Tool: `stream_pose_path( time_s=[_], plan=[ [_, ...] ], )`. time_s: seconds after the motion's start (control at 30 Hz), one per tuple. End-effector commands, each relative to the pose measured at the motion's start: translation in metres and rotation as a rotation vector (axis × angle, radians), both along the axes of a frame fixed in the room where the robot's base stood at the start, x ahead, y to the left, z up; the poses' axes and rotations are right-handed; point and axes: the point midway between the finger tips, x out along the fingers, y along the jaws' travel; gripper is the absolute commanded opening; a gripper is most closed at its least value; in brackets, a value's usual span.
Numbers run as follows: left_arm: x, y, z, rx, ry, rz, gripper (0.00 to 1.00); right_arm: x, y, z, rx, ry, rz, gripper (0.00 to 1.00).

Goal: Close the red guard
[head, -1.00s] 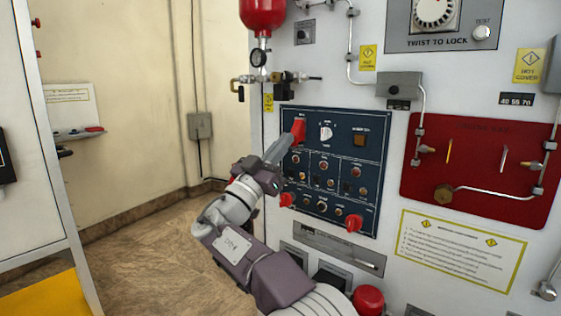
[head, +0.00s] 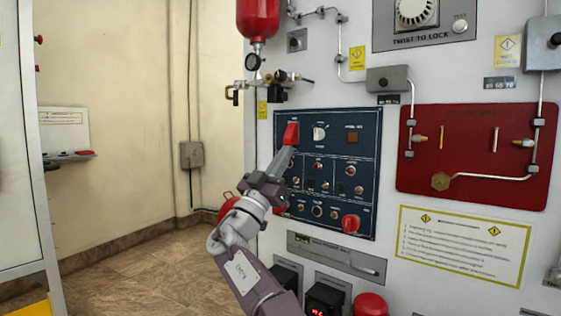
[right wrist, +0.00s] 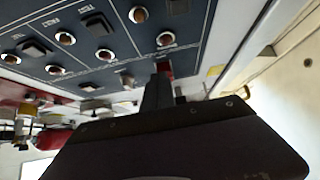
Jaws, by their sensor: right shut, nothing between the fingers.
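The red guard (head: 291,133) is at the upper left of the dark blue switch panel (head: 333,133). It stands out from the panel face; I cannot tell its exact angle. My right gripper (head: 286,155) is shut and empty, with its tips just below the guard. I cannot tell whether they touch it. In the right wrist view the shut fingers (right wrist: 157,95) point at the panel, and a bit of red (right wrist: 164,68) shows past their tips. My left gripper is not in view.
Another red cover (head: 350,223) sticks out at the panel's lower right. A white knob (head: 319,133) sits just right of the guard. A red cylinder (head: 257,20) with a gauge and valves hangs above left. Open floor lies at left.

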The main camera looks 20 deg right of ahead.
Motion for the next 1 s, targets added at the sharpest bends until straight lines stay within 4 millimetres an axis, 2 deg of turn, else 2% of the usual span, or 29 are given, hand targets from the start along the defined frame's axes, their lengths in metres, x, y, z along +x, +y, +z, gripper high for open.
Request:
stream_pose_path(
  time_s=[0.07, 0.67, 0.77, 0.93, 1.0],
  plan=[
    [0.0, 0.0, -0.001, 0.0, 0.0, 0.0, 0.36, 0.003, -0.007, -0.001, 0.006, 0.005, -0.001, 0.0],
    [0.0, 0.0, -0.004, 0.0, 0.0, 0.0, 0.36, 0.001, -0.005, -0.003, 0.007, 0.006, 0.0, 0.0],
    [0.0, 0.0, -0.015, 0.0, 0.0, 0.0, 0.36, -0.005, 0.003, -0.013, 0.006, 0.005, 0.0, 0.0],
    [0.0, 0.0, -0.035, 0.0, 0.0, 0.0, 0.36, -0.025, 0.03, -0.035, 0.0, 0.001, 0.004, 0.0],
    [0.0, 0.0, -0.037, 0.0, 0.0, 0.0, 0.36, -0.032, 0.042, -0.042, -0.002, 0.0, 0.004, 0.0]
  ],
)
